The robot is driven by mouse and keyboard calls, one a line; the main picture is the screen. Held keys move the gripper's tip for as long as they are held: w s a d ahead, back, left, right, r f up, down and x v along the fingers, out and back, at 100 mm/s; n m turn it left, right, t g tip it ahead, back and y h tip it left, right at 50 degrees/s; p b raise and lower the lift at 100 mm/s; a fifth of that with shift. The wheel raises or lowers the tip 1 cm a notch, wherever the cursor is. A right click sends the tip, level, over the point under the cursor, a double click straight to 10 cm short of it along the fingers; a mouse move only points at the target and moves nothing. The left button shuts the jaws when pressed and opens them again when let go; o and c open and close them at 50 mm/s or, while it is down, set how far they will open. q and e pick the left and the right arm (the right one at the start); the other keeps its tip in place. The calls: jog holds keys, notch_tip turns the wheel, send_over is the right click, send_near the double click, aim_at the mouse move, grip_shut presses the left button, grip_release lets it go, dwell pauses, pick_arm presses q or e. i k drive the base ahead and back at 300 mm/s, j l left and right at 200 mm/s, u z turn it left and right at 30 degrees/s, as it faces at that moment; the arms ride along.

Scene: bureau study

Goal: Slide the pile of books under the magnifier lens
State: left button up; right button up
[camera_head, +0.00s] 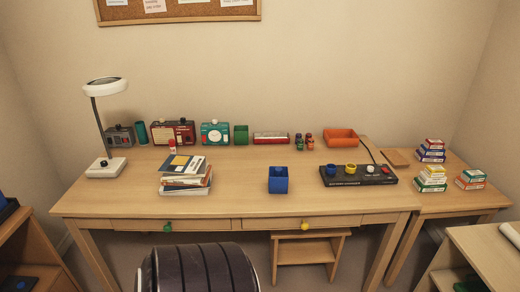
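The pile of books (186,184) lies near the front left of the desk, several books stacked a little unevenly with a dark blue, yellow and white cover on top. The magnifier lens (105,86) is a white round head on a thin dark arm, rising from a white base (106,168) at the desk's left end. The head is high above the desk, left of the pile. The pile stands to the right of the base, apart from it and not under the lens. Neither of my grippers is in view.
A small red-and-white item (172,146) stands just behind the pile. Radios (173,132) and a green cup (241,135) line the back. A blue box (278,180) and a black panel (358,175) are to the right. A dark ribbed chair-like shape (197,268) stands in front.

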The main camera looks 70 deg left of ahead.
aim_at(183, 174)
jog(key=u, duration=2.8)
